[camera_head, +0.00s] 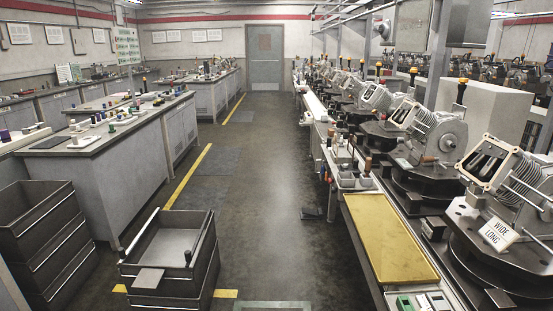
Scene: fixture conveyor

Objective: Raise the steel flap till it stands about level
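I cannot pick out the steel flap for certain in the head view. A small flat grey plate (148,278) shows on the near side of the front crate stack; I cannot tell whether it is hinged. A dark flat piece (311,213) lies on the floor beside the right-hand bench. Neither of my grippers is in view.
A stack of dark crates (207,246) stands front left, with another stack (38,232) farther left. A yellow panel (388,240) lies on the right bench, beside several machine housings (522,176) on round bases. The central aisle (262,170) is largely clear toward a grey door (264,58).

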